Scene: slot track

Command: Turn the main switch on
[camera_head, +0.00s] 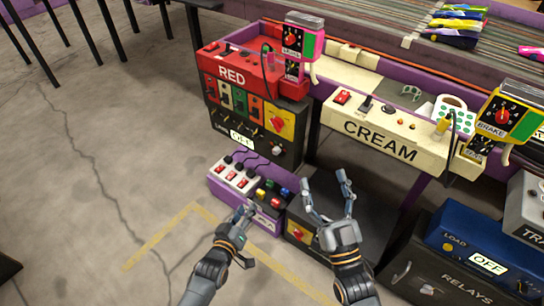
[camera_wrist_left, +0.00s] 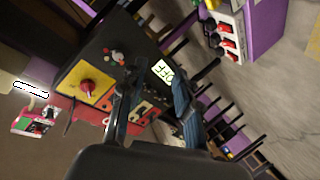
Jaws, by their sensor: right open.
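A red rotary knob on a yellow plate (camera_head: 277,122) sits on the black cabinet front (camera_head: 243,150) under the RED panel. It also shows in the left wrist view, the red knob on its yellow plate (camera_wrist_left: 88,87). A white OFF sign (camera_wrist_left: 162,71) is on the same front; which control it belongs to is unclear. A second red knob on yellow (camera_head: 298,234) is low down, between my grippers. No label reading main switch is legible. My left gripper (camera_head: 249,209) is open and empty, in front of the purple box. My right gripper (camera_head: 324,180) is open and empty, below the CREAM panel.
A purple box (camera_head: 262,216) carries a white strip with red switches (camera_head: 236,176). The RED panel (camera_head: 238,72) and CREAM panel (camera_head: 380,142) jut out above. A blue box (camera_head: 480,248) with an OFF sign stands at right. Bare floor lies at left.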

